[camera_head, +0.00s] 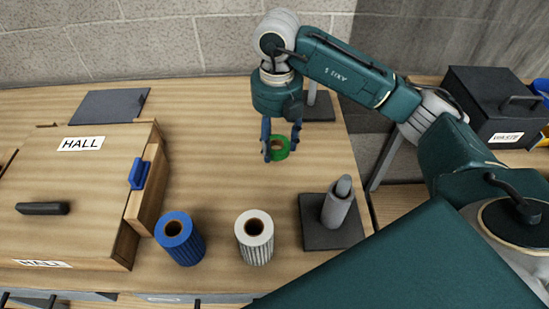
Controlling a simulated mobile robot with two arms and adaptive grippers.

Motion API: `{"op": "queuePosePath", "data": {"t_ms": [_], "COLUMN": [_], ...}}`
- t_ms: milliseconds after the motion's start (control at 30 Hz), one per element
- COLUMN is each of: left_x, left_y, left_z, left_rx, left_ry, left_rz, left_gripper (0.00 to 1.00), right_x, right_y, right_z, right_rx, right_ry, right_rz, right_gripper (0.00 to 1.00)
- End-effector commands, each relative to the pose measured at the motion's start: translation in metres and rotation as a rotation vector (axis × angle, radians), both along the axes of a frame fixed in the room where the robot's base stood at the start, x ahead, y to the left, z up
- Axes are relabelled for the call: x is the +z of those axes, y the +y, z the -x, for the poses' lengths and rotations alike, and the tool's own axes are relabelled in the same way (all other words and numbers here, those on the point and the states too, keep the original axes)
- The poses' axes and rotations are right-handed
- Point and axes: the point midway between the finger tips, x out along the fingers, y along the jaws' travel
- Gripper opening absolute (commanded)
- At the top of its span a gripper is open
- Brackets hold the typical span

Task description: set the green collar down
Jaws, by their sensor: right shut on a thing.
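The green collar (281,150) is a short ring with a brown centre, over the back right part of the wooden table (208,110). My right gripper (281,150) points down from above and is shut on the collar, with one blue finger on each side. I cannot tell whether the collar touches the table top. My left gripper is not in view.
A blue ribbed roll (182,246) and a white ribbed roll (256,249) stand at the front. A grey post on a dark base (316,237) stands at right. A wooden HALL box (75,200) fills the left. A black WASTE bin (480,108) stands beyond the right edge.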

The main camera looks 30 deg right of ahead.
Motion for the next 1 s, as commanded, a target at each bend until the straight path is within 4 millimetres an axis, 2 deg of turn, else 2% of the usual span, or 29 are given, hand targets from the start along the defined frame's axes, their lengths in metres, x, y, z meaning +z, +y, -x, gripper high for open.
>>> {"op": "queuePosePath", "data": {"t_ms": [100,267,533,967,1000], "left_x": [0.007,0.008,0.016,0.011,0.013], "left_y": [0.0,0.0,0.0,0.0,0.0], "left_z": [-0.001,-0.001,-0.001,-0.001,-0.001], "left_rx": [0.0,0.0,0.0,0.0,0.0], "left_ry": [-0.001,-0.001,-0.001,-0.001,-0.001], "left_rz": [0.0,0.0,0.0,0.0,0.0], "left_gripper": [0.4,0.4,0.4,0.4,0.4], "right_x": [-0.018,-0.031,-0.067,-0.076,-0.074], "right_y": [-0.001,-0.001,0.0,0.0,0.0], "right_z": [0.001,0.0,0.0,0.0,0.0], "right_rx": [-0.001,-0.001,-0.001,0.0,0.0], "right_ry": [0.002,0.0,0.0,-0.001,-0.001], "right_rz": [0.001,0.001,0.001,0.0,0.0], "right_gripper": [0.25,0.25,0.25,0.25,0.58]}}
